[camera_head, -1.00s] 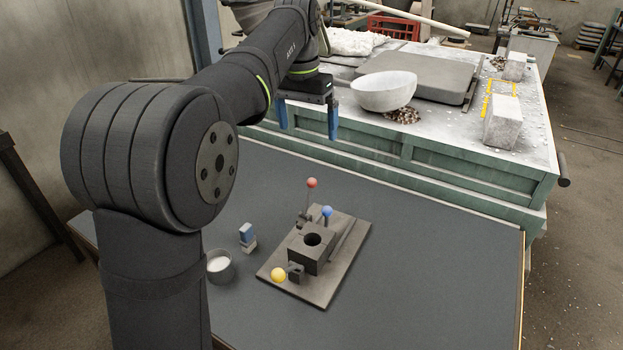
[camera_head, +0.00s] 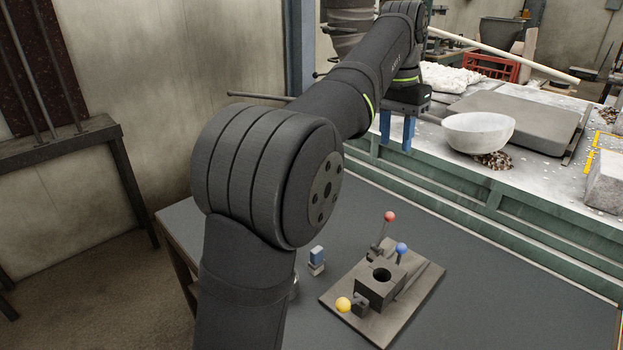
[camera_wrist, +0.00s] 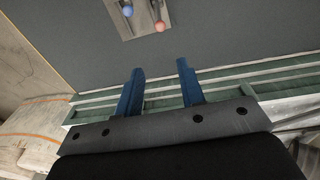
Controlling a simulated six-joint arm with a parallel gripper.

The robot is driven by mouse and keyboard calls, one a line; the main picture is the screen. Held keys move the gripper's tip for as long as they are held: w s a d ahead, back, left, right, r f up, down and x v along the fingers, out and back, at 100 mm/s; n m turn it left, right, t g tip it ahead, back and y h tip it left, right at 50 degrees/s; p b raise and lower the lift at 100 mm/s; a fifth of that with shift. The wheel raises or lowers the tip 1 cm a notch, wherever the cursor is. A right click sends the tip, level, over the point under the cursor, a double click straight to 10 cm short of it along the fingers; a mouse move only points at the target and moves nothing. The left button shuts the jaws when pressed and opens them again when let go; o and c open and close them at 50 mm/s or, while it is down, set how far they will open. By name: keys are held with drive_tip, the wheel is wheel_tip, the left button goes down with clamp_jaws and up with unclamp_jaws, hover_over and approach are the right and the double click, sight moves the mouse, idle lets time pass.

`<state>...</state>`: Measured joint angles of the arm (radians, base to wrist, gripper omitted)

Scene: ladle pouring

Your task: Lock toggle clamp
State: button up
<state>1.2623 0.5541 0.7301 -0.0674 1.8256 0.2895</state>
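A fixture board (camera_head: 427,300) lies on the dark table. It carries a dark block (camera_head: 375,290) with a round hole in its top. Three ball-ended handles show on it: a red ball (camera_head: 389,215) on an upright rod, a blue ball (camera_head: 402,248) beside it, and a yellow ball (camera_head: 343,304) low at the near left end. I cannot tell whether the clamp is locked. My gripper (camera_head: 397,130) is high beyond the board, touching nothing. In the wrist view its blue fingers (camera_wrist: 160,70) are apart and empty, with the red ball (camera_wrist: 160,26) and blue ball (camera_wrist: 127,10) ahead.
A small blue-topped block (camera_head: 317,257) stands left of the board. A cup is almost wholly hidden behind my arm. A green bench (camera_head: 470,190) with a white bowl (camera_head: 478,132) and slabs stands beyond the table. The table right of the board is clear.

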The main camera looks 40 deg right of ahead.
drive_tip(key=shift+f, duration=0.3)
drive_tip(key=c, duration=0.3)
drive_tip(key=f+g, duration=0.1)
drive_tip(key=f, duration=0.1)
drive_tip(key=f+g, duration=0.2)
drive_tip(key=f, duration=0.1)
drive_tip(key=w+d+f+g, duration=0.1)
drive_tip(key=f, duration=0.2)
drive_tip(key=shift+w+f+n+g, duration=0.1)
drive_tip(key=shift+f+n+g, duration=0.2)
drive_tip(key=shift+n, duration=0.1)
clamp_jaws()
drive_tip(key=w+f+n+g+h, duration=0.7)
drive_tip(key=w+f+g+h, duration=0.1)
drive_tip(key=f, duration=0.4)
drive_tip(key=shift+w+g, duration=0.5)
drive_tip(key=shift+w, duration=0.4)
